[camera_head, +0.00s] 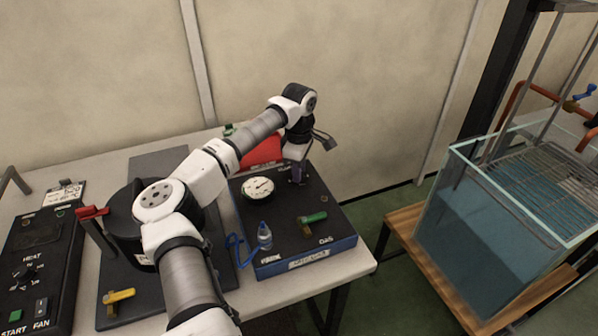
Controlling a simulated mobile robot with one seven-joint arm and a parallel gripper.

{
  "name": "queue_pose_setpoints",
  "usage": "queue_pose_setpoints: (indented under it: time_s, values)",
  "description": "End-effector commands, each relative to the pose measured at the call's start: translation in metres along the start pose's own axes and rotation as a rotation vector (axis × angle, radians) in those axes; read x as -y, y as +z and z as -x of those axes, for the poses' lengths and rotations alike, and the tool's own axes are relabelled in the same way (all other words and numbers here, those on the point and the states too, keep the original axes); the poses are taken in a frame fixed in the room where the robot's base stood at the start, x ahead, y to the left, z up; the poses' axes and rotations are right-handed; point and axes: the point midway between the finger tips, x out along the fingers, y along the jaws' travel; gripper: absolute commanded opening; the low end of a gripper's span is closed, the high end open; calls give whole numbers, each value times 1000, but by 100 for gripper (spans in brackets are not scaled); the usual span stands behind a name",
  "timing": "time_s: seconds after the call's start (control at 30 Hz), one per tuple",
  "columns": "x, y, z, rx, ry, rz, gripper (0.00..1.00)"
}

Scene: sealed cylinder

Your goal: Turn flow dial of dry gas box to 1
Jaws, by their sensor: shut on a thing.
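The dry gas box (285,222) has a black top and blue sides and sits at the right end of the table. A white round gauge (258,189), a green-handled valve (313,218) and "GAS" lettering are on its top. My gripper (298,177) points down at the back right of this top, shut on what appears to be the flow dial. The dial is mostly hidden by the gripper, and its setting cannot be read.
A red box (262,151) lies behind. A black control panel (38,255) and a black cylindrical vessel (128,218) are left. A water tank (450,225) stands right, across a gap.

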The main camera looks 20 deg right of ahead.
Motion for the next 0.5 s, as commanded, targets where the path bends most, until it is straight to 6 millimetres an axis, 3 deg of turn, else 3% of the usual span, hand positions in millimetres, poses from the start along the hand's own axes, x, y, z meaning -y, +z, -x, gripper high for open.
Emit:
queue_pose_setpoints:
  time_s: [0.5]
  values:
    - [0, -1, -1, -1, 1, 491, 2]
